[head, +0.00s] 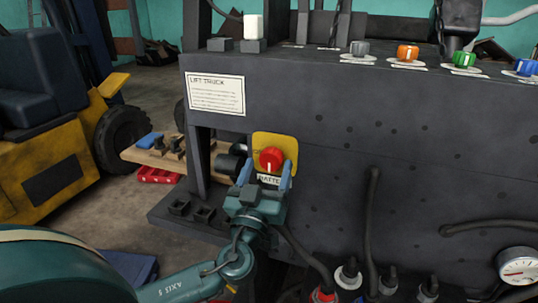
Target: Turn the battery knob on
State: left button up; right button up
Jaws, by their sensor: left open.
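The battery knob (271,157) is round and red, on a yellow plate (288,143) on the dark front panel of the lift truck. A white mark on the knob's lower part points roughly down. A white label (268,180) under it reads "BATTE", and the gripper partly covers it. My left gripper (266,170) is open just below and in front of the knob, with one blue finger on each side of its lower part. I cannot tell whether the fingers touch the knob. My right gripper is not in view.
Grey, orange, green and blue knobs (408,53) line the panel's top. Black hoses (371,225) and a round gauge (517,268) are at the lower right. A wooden board with tools (160,155) and a yellow forklift (60,160) stand at left. The panel right of the knob is clear.

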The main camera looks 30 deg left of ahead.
pick_arm(q)
jog(key=shift+x, duration=0.8)
jog(key=shift+w, duration=0.15)
jog(key=shift+c, duration=0.2)
jog(key=c, duration=1)
jog(key=shift+o, duration=0.2)
